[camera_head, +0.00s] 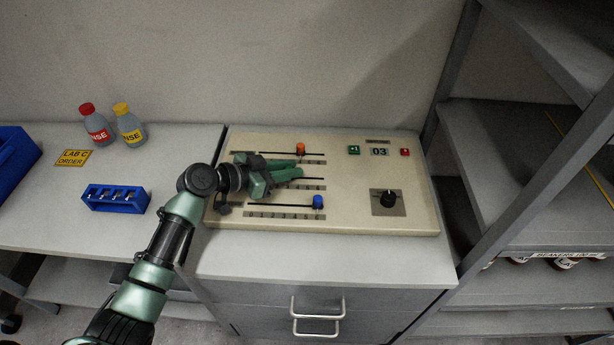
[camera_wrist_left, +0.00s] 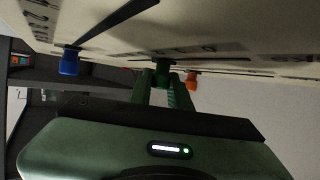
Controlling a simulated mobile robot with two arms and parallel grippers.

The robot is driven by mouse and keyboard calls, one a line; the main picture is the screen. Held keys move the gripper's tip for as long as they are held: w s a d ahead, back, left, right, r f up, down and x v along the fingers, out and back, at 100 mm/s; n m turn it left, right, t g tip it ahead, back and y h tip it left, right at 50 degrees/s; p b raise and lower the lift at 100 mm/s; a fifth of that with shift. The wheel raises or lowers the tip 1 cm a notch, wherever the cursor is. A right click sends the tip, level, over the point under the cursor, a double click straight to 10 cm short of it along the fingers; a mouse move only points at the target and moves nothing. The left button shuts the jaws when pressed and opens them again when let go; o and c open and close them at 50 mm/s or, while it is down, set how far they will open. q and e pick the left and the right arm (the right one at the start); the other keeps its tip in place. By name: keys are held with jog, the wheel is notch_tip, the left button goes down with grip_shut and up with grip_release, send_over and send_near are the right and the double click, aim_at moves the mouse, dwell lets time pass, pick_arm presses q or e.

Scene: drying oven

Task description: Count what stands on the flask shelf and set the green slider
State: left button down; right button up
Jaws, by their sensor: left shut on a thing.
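The control panel (camera_head: 240,224) lies on the counter with three slider slots. My left gripper (camera_head: 296,168) reaches over the middle slot from the left, its fingers hiding the knob there. In the left wrist view my gripper (camera_wrist_left: 166,84) is shut on the green slider (camera_wrist_left: 163,67). The orange slider (camera_head: 300,148) is on the far slot and the blue slider (camera_head: 318,201) on the near slot, toward its right end. The panel display (camera_head: 379,152) reads 03, between a green button (camera_head: 354,150) and a red button (camera_head: 405,152). No shelf labelled for flasks is readable.
A rack at right has a shelf labelled beakers (camera_head: 565,255), with several partly hidden bottles below the label. A black dial (camera_head: 388,198) is on the panel. Red-capped (camera_head: 96,125) and yellow-capped (camera_head: 130,125) bottles and a blue rack (camera_head: 115,198) stand left.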

pick_arm(q)
jog(key=shift+a, duration=0.1)
jog(key=c, duration=1.3)
grip_release()
jog(key=shift+s+a, duration=0.2)
jog(key=shift+a, duration=0.15)
jog(key=b+v, duration=0.1)
jog(key=v, duration=0.6)
jog(key=shift+r+b, duration=0.15)
jog(key=shift+b, duration=0.15)
